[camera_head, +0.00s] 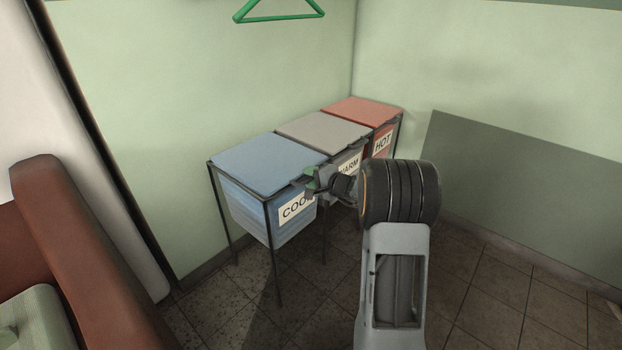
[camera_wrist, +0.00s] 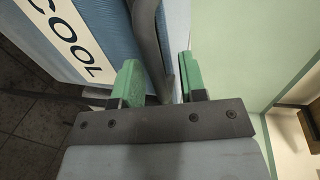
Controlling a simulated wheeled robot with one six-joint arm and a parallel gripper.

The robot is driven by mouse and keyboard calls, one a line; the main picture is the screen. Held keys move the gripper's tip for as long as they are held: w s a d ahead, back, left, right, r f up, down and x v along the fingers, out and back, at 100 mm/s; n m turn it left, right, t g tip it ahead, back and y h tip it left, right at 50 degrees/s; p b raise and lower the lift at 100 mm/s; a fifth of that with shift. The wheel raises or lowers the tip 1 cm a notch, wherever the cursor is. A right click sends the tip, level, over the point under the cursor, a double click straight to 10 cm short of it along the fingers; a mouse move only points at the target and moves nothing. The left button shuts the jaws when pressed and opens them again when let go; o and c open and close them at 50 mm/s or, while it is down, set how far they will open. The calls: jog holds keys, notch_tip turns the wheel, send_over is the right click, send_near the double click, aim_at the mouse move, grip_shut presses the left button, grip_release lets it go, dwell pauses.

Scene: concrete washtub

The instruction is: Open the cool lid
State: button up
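The blue cool lid (camera_head: 262,163) lies flat and closed on the left bin of the rack. The blue bin with its COOL label (camera_head: 295,207) hangs below it. My gripper (camera_head: 312,183) is at the front right edge of the cool lid. In the wrist view, my gripper's green fingers (camera_wrist: 158,88) stand apart, on either side of a dark bar or handle (camera_wrist: 158,60) at the lid's edge. I cannot tell whether both fingers touch it. The COOL label (camera_wrist: 72,38) shows at upper left there.
A grey warm lid (camera_head: 322,130) and a red hot lid (camera_head: 364,110) sit closed to the right. A green hanger (camera_head: 280,17) hangs above. A brown sofa-like arm (camera_head: 80,250) stands at left. A grey panel (camera_head: 520,200) leans at right.

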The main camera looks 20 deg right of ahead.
grip_shut()
dwell(0.3)
